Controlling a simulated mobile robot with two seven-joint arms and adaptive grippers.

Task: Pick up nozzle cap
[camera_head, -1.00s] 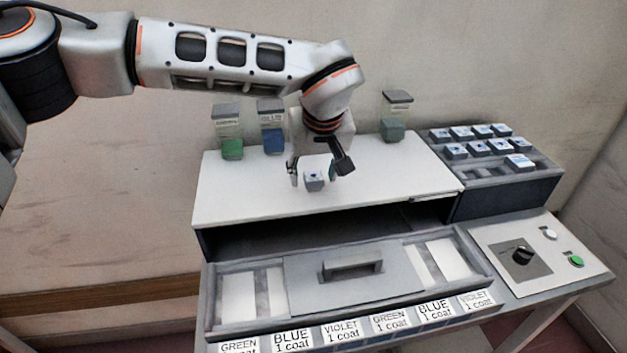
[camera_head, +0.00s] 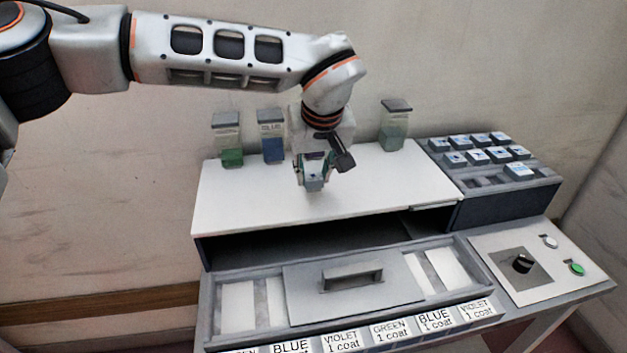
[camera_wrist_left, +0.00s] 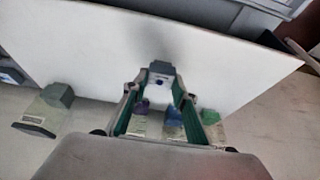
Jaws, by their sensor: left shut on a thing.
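The nozzle cap (camera_head: 314,184) is a small grey block with a light face and a blue dot. It is between the fingertips of my left gripper (camera_head: 314,174), over the white top of the cabinet (camera_head: 250,200). My left gripper is shut on it. In the left wrist view the cap (camera_wrist_left: 161,76) sits between the two green-edged fingers. I cannot tell whether the cap touches the white top. My right gripper is not in view.
Green (camera_head: 232,157), blue (camera_head: 273,148) and grey-green (camera_head: 394,140) bottles stand along the back. A rack (camera_head: 505,188) of several similar caps is at right. A drawer with a handle (camera_head: 350,277) is in front, beside a knob panel (camera_head: 500,285). The white top's left side is clear.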

